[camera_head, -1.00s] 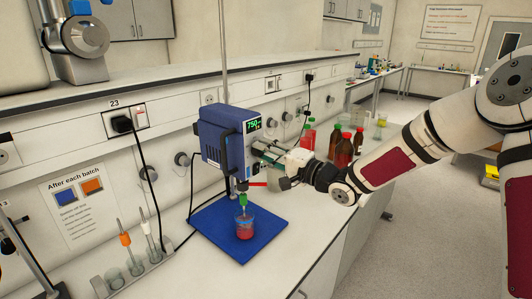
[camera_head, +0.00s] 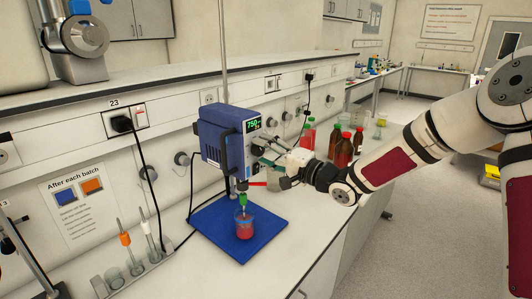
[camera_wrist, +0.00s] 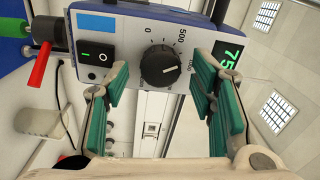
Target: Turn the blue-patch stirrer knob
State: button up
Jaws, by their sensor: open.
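The stirrer is a blue box (camera_head: 214,140) on a rod, with a green display reading 750 (camera_head: 254,124). In the wrist view its grey front panel carries a black round knob (camera_wrist: 160,65) with a scale marked 0 and 500, and a light blue patch (camera_wrist: 97,22) to the left. My gripper (camera_head: 262,153) is at the front panel.
A black rocker switch (camera_wrist: 105,53) sits left of the knob. A beaker of red liquid (camera_head: 244,227) stands on a blue mat (camera_head: 210,222) under the stirrer. Several bottles (camera_head: 343,150) stand behind my gripper. A rack (camera_head: 140,277) with probes is at front left.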

jog(key=v, duration=1.1)
jog(key=shift+s+d, duration=0.25)
jog(key=shift+d, duration=0.1)
